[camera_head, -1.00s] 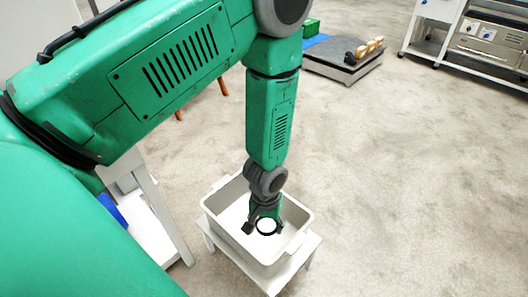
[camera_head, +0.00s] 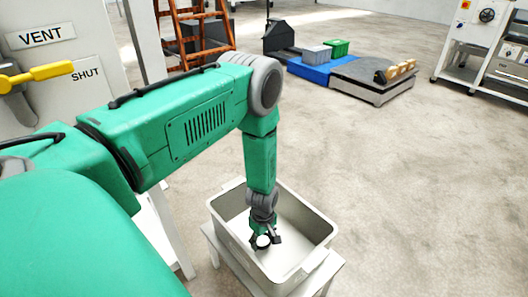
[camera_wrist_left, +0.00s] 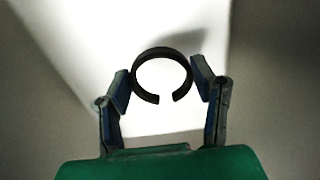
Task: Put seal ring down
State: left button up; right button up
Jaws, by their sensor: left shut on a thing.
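The seal ring (camera_wrist_left: 160,75) is a black ring with a gap on its near side in the left wrist view. My left gripper (camera_wrist_left: 162,82) is shut on it, with a finger at each side of the ring. In the head view the ring (camera_head: 262,241) shows small and dark at the tips of my left gripper (camera_head: 265,240). The gripper points down inside a white open bin (camera_head: 312,213). I cannot tell whether the ring touches the bin floor. My right gripper is not in view.
The bin stands on a small white stand (camera_head: 325,270). A yellow-handled valve (camera_head: 40,75) with VENT and SHUT labels is at the far left. A low grey platform (camera_head: 375,80), a blue pallet (camera_head: 315,70) and an orange ladder (camera_head: 190,35) stand farther back.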

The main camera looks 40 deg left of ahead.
aim_at(263, 244)
pick_arm(q)
jog(key=shift+a+f, duration=0.1)
jog(key=shift+f, duration=0.3)
notch_tip(263, 244, down, 3)
jog(key=shift+f+b, duration=0.2)
jog(key=shift+b, duration=0.65)
jog(key=shift+r, duration=0.1)
jog(key=shift+c, duration=0.5)
jog(key=o, duration=1)
jog(key=shift+o, duration=0.2)
jog(key=shift+r, duration=0.25)
notch_tip(263, 244, up, 12)
jog(key=p, duration=0.4)
jog(key=shift+f+p, duration=0.25)
jog(key=shift+p, duration=0.15)
